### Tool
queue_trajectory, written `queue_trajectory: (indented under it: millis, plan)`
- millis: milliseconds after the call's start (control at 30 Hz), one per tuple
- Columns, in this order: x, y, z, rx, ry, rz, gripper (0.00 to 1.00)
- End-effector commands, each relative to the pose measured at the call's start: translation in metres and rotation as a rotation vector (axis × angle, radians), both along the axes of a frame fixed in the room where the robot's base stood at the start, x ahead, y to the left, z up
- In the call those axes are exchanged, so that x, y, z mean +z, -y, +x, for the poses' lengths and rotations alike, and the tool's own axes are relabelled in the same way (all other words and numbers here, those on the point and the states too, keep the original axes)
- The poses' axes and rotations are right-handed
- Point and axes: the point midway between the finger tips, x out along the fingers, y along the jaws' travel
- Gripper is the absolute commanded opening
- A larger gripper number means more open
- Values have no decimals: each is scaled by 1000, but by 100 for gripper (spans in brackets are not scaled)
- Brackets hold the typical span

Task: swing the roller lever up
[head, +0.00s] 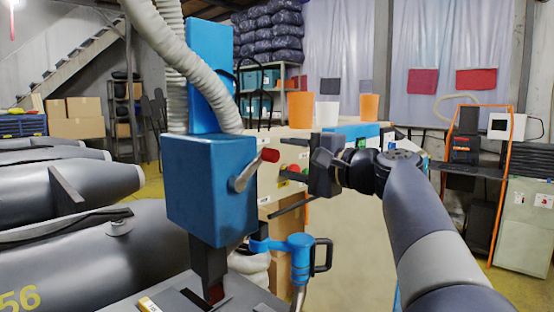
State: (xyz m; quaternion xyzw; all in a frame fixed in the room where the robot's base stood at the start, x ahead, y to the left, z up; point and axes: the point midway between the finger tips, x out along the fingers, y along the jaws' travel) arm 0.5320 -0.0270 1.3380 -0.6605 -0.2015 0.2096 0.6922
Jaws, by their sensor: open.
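The roller lever (246,174) is a short metal arm with a red knob at its end. It sticks out of the right face of a blue machine head (205,185) and slants up to the right. My gripper (307,167) is black and open, just right of the red knob. A gap shows between them in the picture, but the depth between them is hard to judge. Nothing shows between the jaws. My arm comes in from the lower right.
Grey ribbed hoses (178,55) run above the machine. A blue handled fitting (298,244) stands below my gripper. Grey inflatable boats (75,250) fill the left. Orange cups (300,108) and a white cup (327,114) stand on a bench behind.

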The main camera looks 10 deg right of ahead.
Motion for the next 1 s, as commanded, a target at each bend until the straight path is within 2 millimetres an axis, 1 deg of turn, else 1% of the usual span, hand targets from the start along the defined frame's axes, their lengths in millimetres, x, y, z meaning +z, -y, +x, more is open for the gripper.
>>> queue_trajectory:
  millis: [33,200,400,567,1000]
  plan:
    - [-1,7,-9,-6,3,-1,48]
    - [0,22,-32,-4,1,0,48]
    - [1,31,-46,-1,2,2,48]
    - [1,32,-49,1,2,1,48]
    - [1,32,-48,1,2,1,48]
